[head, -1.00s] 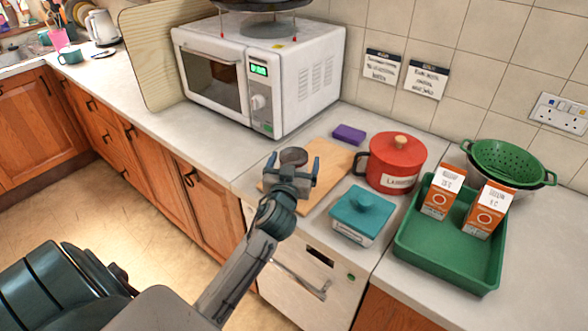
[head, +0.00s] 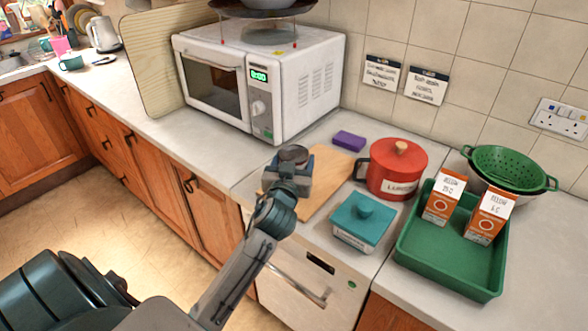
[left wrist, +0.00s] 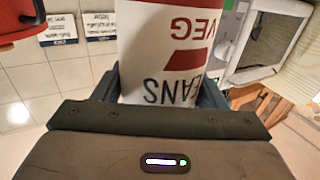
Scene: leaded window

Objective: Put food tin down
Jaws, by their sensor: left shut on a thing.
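My left gripper (head: 290,172) is shut on the food tin (head: 293,153) at the left end of the wooden chopping board (head: 330,168). In the head view only the tin's dark round top shows clearly; the gripper hides most of its side. In the left wrist view the tin (left wrist: 172,50) fills the space between the fingers, and its white and red label reads upside down, "BEANS" and "VEG". I cannot tell whether its base touches the board. My right gripper is not in view.
A red lidded pot (head: 397,172), a teal lidded dish (head: 362,220) and a purple sponge (head: 349,140) stand near the board. A green tray (head: 450,258) holds two orange cartons. A white microwave (head: 280,85) stands behind left. Counter left of the board is clear.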

